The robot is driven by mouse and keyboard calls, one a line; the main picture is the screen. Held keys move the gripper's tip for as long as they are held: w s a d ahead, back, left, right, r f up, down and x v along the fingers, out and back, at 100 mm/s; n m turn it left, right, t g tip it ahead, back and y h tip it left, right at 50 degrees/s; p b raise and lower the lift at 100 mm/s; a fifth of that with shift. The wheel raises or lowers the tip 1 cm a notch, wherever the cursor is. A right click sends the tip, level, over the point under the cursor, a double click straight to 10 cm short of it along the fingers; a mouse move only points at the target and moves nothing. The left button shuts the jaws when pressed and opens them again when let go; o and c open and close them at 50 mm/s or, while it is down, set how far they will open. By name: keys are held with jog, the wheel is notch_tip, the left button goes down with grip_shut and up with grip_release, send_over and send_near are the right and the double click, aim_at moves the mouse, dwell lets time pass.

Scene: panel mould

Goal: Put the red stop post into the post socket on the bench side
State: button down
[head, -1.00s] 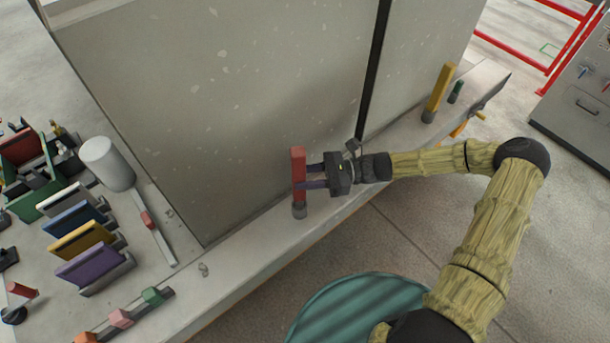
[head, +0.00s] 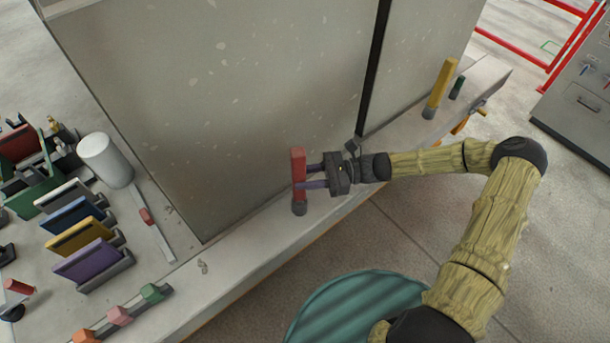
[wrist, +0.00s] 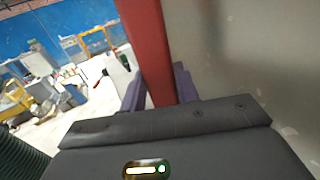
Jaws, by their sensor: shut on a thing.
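The red stop post (head: 298,168) stands upright at the bench side, against the large grey panel. Its lower end meets a small dark grey socket (head: 300,208) on the bench ledge; I cannot tell how deep it sits. My gripper (head: 308,176) reaches in from the right and is shut on the post, with its purple fingers around the post's middle. In the wrist view the red post (wrist: 148,45) rises between the purple fingers (wrist: 160,88). The socket is hidden in the wrist view.
A yellow post (head: 440,88) and a short green post (head: 456,90) stand farther along the ledge (head: 250,250). Coloured plates in holders, including a purple one (head: 88,260), and a white cylinder (head: 105,160) stand at the left. The grey panel (head: 230,110) is close behind the post.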

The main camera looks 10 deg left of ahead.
jog(key=shift+f+b, duration=0.55)
jog(key=shift+f, duration=0.5)
jog(key=c, duration=1)
grip_release()
jog(key=shift+o, duration=0.2)
jog(key=shift+f, duration=0.1)
jog(key=b+v, duration=0.4)
jog(key=v, duration=1.3)
jog(key=shift+d, duration=0.25)
